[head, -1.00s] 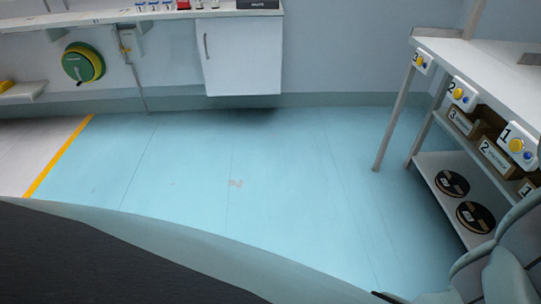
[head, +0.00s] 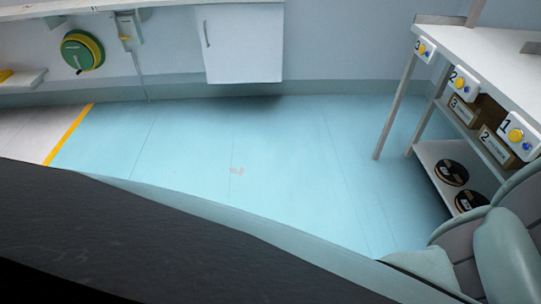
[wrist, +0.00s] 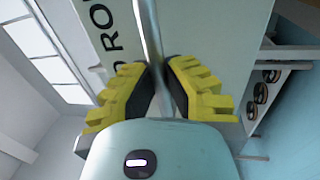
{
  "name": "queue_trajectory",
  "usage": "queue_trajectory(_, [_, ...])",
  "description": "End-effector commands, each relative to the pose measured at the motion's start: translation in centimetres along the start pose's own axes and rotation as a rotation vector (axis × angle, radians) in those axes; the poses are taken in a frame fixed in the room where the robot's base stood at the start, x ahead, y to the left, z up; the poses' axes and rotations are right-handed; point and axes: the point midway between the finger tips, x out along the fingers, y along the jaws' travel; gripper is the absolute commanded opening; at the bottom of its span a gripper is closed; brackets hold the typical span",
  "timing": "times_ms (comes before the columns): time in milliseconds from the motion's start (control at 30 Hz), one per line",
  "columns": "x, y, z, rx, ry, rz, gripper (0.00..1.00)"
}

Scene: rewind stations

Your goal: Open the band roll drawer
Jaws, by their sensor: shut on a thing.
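In the wrist view, my gripper (wrist: 162,90) has two black fingers with yellow ribbed pads. They are closed around a slim metal bar handle (wrist: 150,35) that runs up the picture. Behind it is the pale front of the band roll drawer (wrist: 215,45), with dark letters (wrist: 103,25) at its left, partly readable as "D ROL". Whether the drawer stands open or shut cannot be told from this close view. The gripper and the drawer do not show in the head view.
At right stands a white bench (head: 500,60) with numbered button boxes (head: 466,84) and a lower shelf (head: 425,155) holding dark rolls (head: 452,172). A white cabinet (head: 243,45) and a green-yellow reel (head: 82,52) are at the back wall. The blue floor (head: 270,150) between is clear.

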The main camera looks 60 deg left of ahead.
Motion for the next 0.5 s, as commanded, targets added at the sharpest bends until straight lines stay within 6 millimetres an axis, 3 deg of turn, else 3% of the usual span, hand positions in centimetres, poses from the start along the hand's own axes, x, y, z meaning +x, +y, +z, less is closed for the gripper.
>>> queue_trajectory(267, [-0.02, 0.08, 0.03, -0.001, -0.001, 0.002, 0.00])
queue_trajectory(300, [-0.02, 0.09, 0.03, -0.001, -0.001, 0.003, 0.13])
queue_trajectory(500, [-0.01, 0.07, 0.02, -0.001, -0.001, 0.002, 0.34])
